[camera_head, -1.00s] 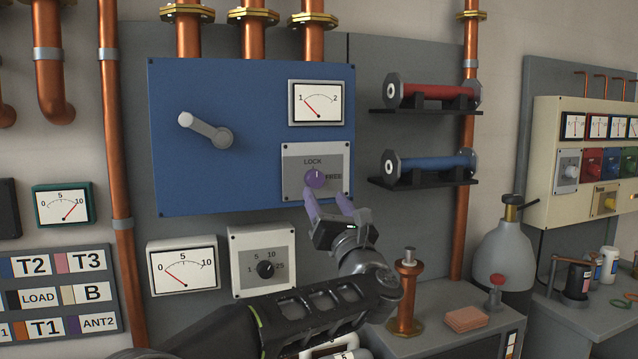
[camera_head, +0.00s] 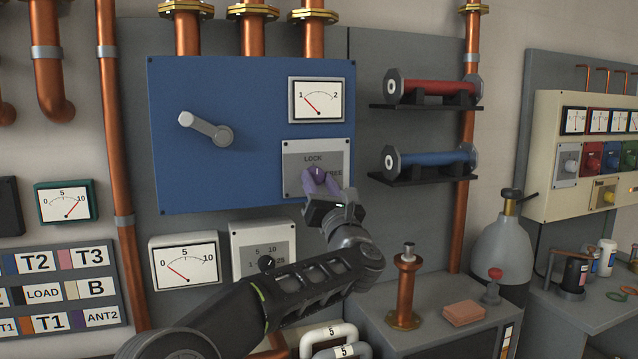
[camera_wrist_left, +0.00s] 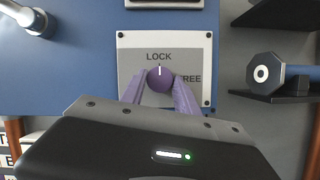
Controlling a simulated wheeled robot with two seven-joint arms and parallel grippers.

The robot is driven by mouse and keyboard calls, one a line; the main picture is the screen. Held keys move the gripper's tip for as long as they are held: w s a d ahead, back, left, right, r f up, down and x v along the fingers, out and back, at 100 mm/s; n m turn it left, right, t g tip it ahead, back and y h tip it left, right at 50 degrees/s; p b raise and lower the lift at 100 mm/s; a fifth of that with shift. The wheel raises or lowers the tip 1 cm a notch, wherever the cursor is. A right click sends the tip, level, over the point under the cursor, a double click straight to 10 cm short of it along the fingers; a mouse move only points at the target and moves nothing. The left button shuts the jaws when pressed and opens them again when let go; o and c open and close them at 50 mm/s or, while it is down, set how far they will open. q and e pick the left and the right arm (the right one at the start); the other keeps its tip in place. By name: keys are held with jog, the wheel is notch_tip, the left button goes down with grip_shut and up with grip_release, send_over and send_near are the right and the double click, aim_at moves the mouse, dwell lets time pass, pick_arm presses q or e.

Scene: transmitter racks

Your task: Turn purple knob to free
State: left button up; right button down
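The purple knob (camera_head: 317,174) sits on a light grey plate (camera_head: 290,160) at the lower right of the blue panel. In the left wrist view the purple knob (camera_wrist_left: 160,79) has its white mark pointing straight up at LOCK; the word FREE is to its right, partly covered by a finger. My left gripper (camera_head: 320,182) has its purple fingers on both sides of the knob, close against it, and looks shut on it. The left gripper's fingers (camera_wrist_left: 161,88) also flank the knob in the left wrist view. My right gripper is not in view.
A gauge (camera_head: 318,100) is above the plate and a grey lever (camera_head: 206,129) is to the left on the blue panel. Red (camera_head: 432,91) and blue (camera_head: 432,161) cylinders rest on shelves to the right. A copper post (camera_head: 406,290) stands on the grey cabinet below.

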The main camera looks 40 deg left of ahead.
pick_arm(q)
grip_shut()
